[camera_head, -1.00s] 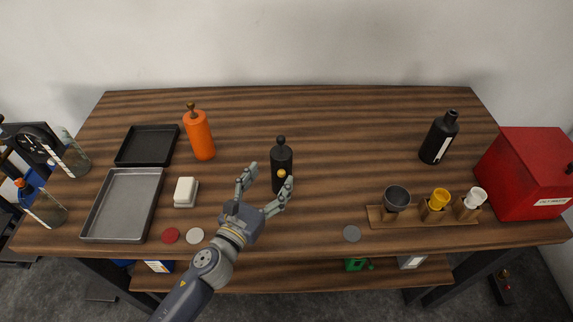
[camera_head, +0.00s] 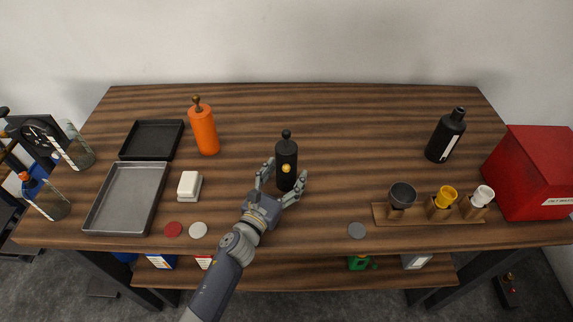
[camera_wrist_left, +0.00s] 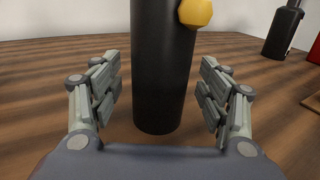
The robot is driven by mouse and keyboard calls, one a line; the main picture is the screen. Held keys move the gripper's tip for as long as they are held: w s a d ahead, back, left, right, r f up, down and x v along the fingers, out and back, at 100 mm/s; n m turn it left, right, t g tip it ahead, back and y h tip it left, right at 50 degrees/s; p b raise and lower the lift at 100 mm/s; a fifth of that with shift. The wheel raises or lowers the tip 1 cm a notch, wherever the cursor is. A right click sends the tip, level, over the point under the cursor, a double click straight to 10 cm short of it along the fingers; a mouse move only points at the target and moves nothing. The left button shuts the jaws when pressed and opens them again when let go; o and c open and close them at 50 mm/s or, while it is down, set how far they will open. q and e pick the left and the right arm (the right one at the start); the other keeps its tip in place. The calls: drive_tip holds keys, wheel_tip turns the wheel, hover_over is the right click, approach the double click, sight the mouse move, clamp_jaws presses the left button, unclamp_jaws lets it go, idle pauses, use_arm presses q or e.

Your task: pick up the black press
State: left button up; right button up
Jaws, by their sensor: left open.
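The black press (camera_head: 287,160) is an upright black cylinder with a knob on top and a gold knob on its front. It stands on the wooden table near the middle. My left gripper (camera_head: 282,184) is open, with its fingers toward the press from the front. In the left wrist view the press (camera_wrist_left: 162,75) stands upright between the two open fingers (camera_wrist_left: 161,98), with gaps on both sides and its top out of frame. The right gripper is not in view.
An orange press (camera_head: 204,130) stands back left, near a black tray (camera_head: 152,141) and a grey tray (camera_head: 126,199). A black bottle (camera_head: 445,136) stands at the right. A wooden cup rack (camera_head: 425,220) and a red box (camera_head: 535,175) are front right. Table behind the press is clear.

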sight(282, 172)
use_arm(q)
drive_tip(key=shift+w+d, duration=0.2)
drive_tip(key=shift+w, duration=0.25)
drive_tip(key=c, duration=1.6)
drive_tip(key=shift+r, duration=0.15)
clamp_jaws()
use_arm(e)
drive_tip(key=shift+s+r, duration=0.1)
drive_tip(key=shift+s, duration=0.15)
use_arm(q)
drive_tip(key=shift+r, duration=0.1)
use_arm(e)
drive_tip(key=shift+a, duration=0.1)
use_arm(q)
drive_tip(key=shift+r+p, duration=0.45)
drive_tip(key=shift+r, duration=1.05)
drive_tip(key=shift+s+r, duration=0.15)
drive_tip(key=shift+s, duration=0.1)
drive_tip(key=s+b, duration=0.1)
drive_tip(key=s, duration=0.8)
drive_tip(key=s+r+b, duration=0.1)
drive_tip(key=s, duration=0.4)
drive_tip(key=shift+s+r+b, duration=0.1)
drive_tip(key=shift+s+b, duration=0.2)
drive_tip(key=shift+s+r, duration=0.15)
drive_tip(key=shift+s, duration=0.3)
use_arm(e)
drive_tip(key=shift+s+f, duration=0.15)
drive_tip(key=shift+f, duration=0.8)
